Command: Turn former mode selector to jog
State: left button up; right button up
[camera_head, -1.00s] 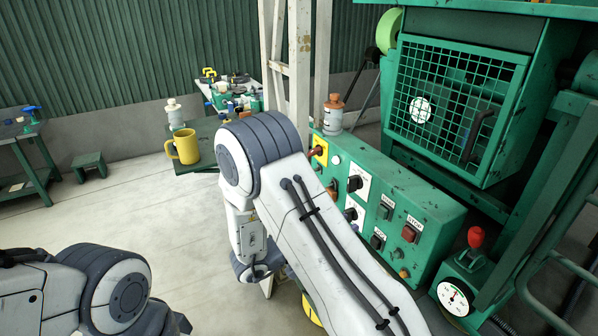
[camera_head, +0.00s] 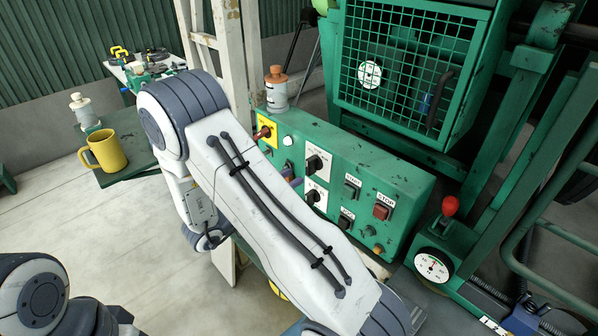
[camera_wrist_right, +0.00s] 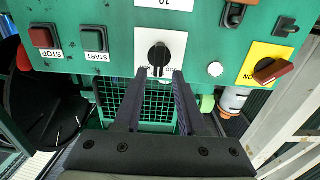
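The green control panel (camera_head: 400,190) carries two black selector knobs on white plates. The upper selector knob (camera_head: 317,163) also shows in the right wrist view (camera_wrist_right: 159,57), upright on its plate, with small print I cannot read surely. The lower selector knob (camera_head: 313,196) sits beneath it. My right gripper (camera_head: 294,179) is partly hidden behind my forearm, its purple fingers near the knobs. In the right wrist view the gripper (camera_wrist_right: 158,78) is open and empty, its fingertips just short of the upper knob and to either side of it. My left gripper is out of view.
The panel also has a red ON handle (camera_head: 263,132), a START button (camera_head: 351,190) and a red STOP button (camera_head: 382,211). An orange-capped bottle (camera_head: 277,92) stands at the panel's far end. A yellow mug (camera_head: 106,151) and a gauge box (camera_head: 432,266) flank the area.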

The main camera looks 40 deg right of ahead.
aim_at(307, 169)
jog(key=shift+w+d, duration=0.15)
jog(key=shift+d, duration=2.1)
jog(key=shift+d, duration=0.15)
grip_shut()
jog(key=shift+r, duration=0.1)
jog(key=n+p, duration=0.7)
jog(key=p, duration=0.1)
jog(key=shift+r+n, duration=0.35)
jog(key=shift+n, duration=0.05)
jog(key=shift+c, duration=0.4)
grip_release()
jog(key=shift+f+n+b, duration=0.35)
jog(key=shift+f+n, duration=0.05)
jog(key=shift+f, duration=0.05)
jog(key=shift+o, duration=0.4)
